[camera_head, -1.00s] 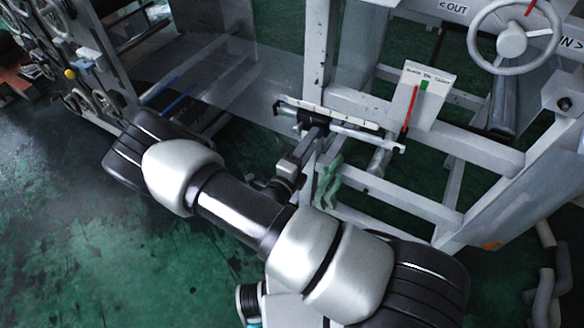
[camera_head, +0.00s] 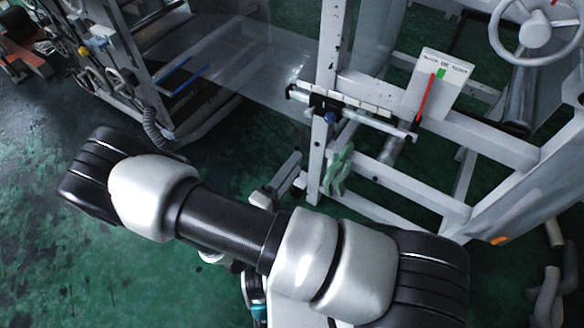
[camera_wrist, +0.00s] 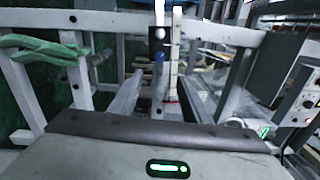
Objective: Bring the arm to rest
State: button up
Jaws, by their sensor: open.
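My arm (camera_head: 225,220) stretches across the lower half of the head view, its black and silver links above the green floor. My gripper (camera_head: 277,185) shows only in part behind the arm; it is open, and I see nothing in it. It is left of and below a slide rail (camera_head: 350,108) on the white machine frame, apart from it. The rail carries a blue knob (camera_head: 330,118), which also shows ahead in the wrist view (camera_wrist: 158,57).
The white frame (camera_head: 400,185) stands close on the right, with a green cloth (camera_head: 338,172) hanging on it. A label plate with a red pointer (camera_head: 425,97) and a handwheel (camera_head: 533,28) are beyond. Another machine (camera_head: 125,60) stands upper left. Green floor (camera_head: 50,240) is open at left.

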dwell(0.3)
jog(key=s+d+r+m+g+p, duration=0.2)
jog(key=d+r+m+g, duration=0.25)
jog(key=r+m, duration=0.35)
jog(key=s+d+r+m+g+y+p, duration=0.1)
jog(key=s+d+r+m+g+p, duration=0.15)
jog(key=r+m+g, duration=0.55)
jog(key=s+d+r+m+g+p, duration=0.1)
jog(key=d+r+m+g, duration=0.4)
jog(key=m, duration=0.6)
jog(key=s+r+m+t+y+p, duration=0.2)
jog(key=r+m+t+y, duration=0.2)
jog(key=r+m, duration=0.5)
jog(key=s+a+r+m+t+y+p, duration=0.1)
jog(key=r+m+t+y, duration=0.3)
jog(key=r+m, duration=0.6)
notch_tip(320, 180, up, 2)
jog(key=shift+s+r+y+p, duration=0.1)
jog(key=shift+s+y+p, duration=0.65)
jog(key=shift+s+y, duration=0.15)
